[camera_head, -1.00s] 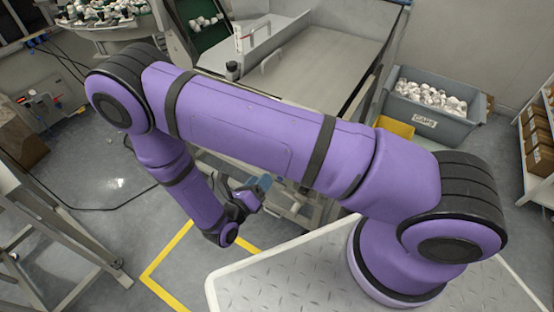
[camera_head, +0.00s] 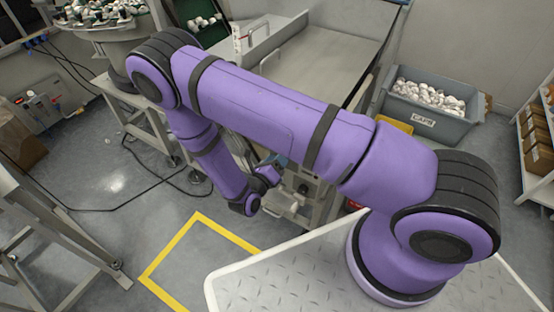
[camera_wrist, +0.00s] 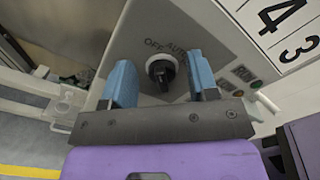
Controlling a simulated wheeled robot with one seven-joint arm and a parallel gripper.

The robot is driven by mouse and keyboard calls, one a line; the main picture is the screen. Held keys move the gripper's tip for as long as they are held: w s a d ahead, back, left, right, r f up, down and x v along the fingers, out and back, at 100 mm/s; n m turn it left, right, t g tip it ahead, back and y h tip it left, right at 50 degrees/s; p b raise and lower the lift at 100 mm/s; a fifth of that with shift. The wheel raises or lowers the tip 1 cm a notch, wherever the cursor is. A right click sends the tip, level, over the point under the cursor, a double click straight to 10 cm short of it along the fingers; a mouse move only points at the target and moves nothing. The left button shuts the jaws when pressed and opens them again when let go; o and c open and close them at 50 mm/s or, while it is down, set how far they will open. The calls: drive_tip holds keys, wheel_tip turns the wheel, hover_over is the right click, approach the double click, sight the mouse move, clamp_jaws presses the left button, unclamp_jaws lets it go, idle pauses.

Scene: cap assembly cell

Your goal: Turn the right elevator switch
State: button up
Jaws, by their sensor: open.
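In the wrist view, a black rotary switch (camera_wrist: 161,70) sits on a grey control panel (camera_wrist: 190,22), with the labels "OFF" and "AUTO" beside it. My gripper (camera_wrist: 160,82) is open, with its two blue fingers to the left and right of the switch. The switch shows between the fingers, with a gap on both sides; I cannot tell how far the fingertips are from the panel. In the head view, my gripper (camera_head: 280,162) is mostly hidden behind my arm, and the switch cannot be made out there.
Small green and red buttons (camera_wrist: 244,82) sit on the panel right of the switch. In the head view, a grey bin of caps (camera_head: 430,122) stands at the back right. A yellow floor line (camera_head: 165,252) and a black cable (camera_head: 100,208) lie on the floor at left.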

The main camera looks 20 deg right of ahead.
drive_tip(key=shift+c, duration=0.5)
drive_tip(key=c, duration=0.8)
drive_tip(key=shift+o, duration=0.2)
drive_tip(key=shift+m, duration=0.4)
drive_tip(key=m, duration=0.5)
drive_tip(key=s+m, duration=0.1)
drive_tip(key=m, duration=0.5)
drive_tip(key=d+m, duration=0.1)
drive_tip(key=m, duration=0.4)
drive_tip(key=shift+s+f+m, duration=0.1)
drive_tip(key=shift+s+m, duration=0.05)
drive_tip(key=shift+m, duration=0.55)
